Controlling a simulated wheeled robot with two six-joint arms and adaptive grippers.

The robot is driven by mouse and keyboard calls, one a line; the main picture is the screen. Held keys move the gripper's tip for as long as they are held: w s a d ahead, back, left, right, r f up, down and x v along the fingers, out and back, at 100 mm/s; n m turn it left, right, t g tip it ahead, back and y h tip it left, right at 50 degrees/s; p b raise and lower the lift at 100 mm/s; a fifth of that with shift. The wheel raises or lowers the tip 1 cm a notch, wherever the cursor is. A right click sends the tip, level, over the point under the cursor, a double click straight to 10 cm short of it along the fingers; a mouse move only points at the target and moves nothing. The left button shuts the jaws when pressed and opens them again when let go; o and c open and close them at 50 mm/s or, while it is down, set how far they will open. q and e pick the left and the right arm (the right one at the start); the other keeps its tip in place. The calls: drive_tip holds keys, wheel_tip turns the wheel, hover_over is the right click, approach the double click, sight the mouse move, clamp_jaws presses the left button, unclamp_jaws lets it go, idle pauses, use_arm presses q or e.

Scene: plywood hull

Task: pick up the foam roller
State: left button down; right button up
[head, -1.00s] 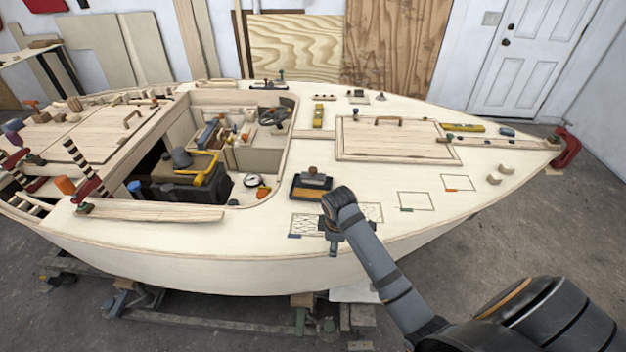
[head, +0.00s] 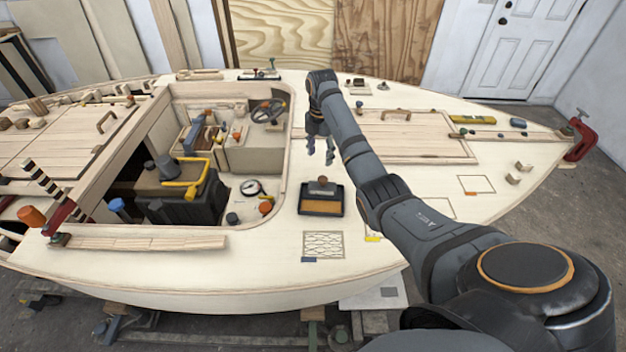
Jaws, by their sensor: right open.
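I cannot pick out the foam roller with certainty. A bent yellow bar (head: 188,184) lies over the dark box in the cockpit, close to a grey cylinder (head: 168,167); I cannot tell whether they are one tool. My right gripper (head: 320,152) is open and empty, fingers pointing down, above the deck just right of the cockpit edge. It is right of the yellow bar and beyond the dark tray with a block (head: 321,197). My right arm hides part of the deck and hatch. My left gripper is out of view.
The boat deck (head: 265,262) surrounds the open cockpit, whose raised rim stands around it. The cockpit holds a black box (head: 187,207), a steering wheel (head: 268,110) and a round gauge (head: 252,188). A wooden strip (head: 140,242) lies along the near edge.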

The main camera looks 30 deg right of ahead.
sight(323, 178)
drive_tip(key=shift+s+f+p, duration=0.35)
drive_tip(key=shift+s+f, duration=0.85)
drive_tip(key=shift+f, duration=0.05)
drive_tip(key=shift+w+f, duration=0.25)
drive_tip(key=shift+f, duration=0.3)
drive_tip(key=shift+w+f, duration=0.25)
drive_tip(key=shift+f, duration=0.65)
drive_tip(key=shift+s+f+p, duration=0.3)
drive_tip(key=shift+f+p, duration=0.25)
wheel_tip(323, 178, down, 3)
drive_tip(key=shift+d+f, duration=0.1)
drive_tip(key=shift+f, duration=0.05)
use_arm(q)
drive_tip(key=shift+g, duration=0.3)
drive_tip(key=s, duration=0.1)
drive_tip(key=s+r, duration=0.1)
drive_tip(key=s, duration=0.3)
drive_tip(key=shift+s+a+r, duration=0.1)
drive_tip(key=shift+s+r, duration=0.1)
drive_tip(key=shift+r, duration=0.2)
use_arm(e)
clamp_jaws()
